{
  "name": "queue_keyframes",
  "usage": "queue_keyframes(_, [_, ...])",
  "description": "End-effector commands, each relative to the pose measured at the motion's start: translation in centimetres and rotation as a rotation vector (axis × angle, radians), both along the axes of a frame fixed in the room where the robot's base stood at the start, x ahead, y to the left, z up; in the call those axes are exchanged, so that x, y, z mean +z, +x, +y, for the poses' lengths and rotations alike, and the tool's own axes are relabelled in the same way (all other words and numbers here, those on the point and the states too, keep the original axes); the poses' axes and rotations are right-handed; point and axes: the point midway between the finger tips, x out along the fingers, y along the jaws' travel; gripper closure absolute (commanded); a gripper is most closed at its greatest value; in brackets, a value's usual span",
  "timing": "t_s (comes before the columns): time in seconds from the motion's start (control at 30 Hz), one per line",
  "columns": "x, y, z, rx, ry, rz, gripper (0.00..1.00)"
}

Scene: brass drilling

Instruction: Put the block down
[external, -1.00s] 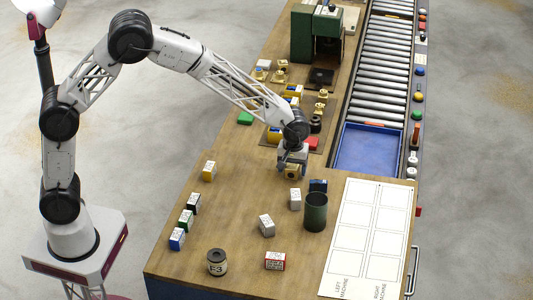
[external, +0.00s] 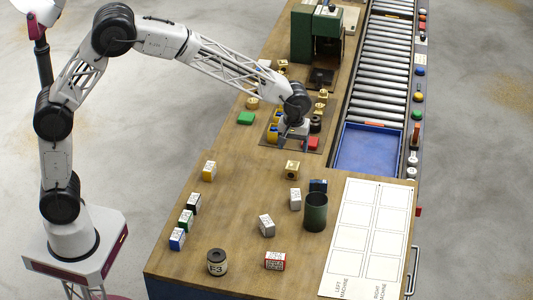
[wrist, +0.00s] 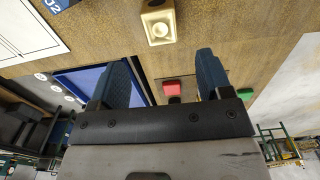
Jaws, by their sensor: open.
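A small brass block (external: 292,169) with a round recess in its top rests on the wooden bench, just in front of the dark mat. It also shows in the wrist view (wrist: 158,25), beyond my fingertips. My gripper (external: 292,148) is open and empty. It is apart from the block, raised and farther back, by the front of the mat. In the wrist view its two blue fingers (wrist: 163,72) stand wide apart with nothing between them.
The dark mat (external: 298,144) carries yellow, red and brass pieces. A blue tray (external: 368,148) lies to the right. A green cup (external: 315,211), white blocks (external: 266,225) and a marked sheet (external: 370,235) are in front. Bare wood lies left of the block.

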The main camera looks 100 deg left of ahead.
Motion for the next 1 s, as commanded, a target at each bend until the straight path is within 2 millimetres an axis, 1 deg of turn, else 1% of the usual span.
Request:
queue_keyframes(0.1, [1.3,0.0,0.0,0.0,0.0,0.0,0.28])
queue_keyframes(0.3, [2.3,0.0,0.0,0.0,-0.001,0.002,0.28])
queue_keyframes(1.0, [2.4,0.0,0.0,0.0,-0.001,0.001,0.28])
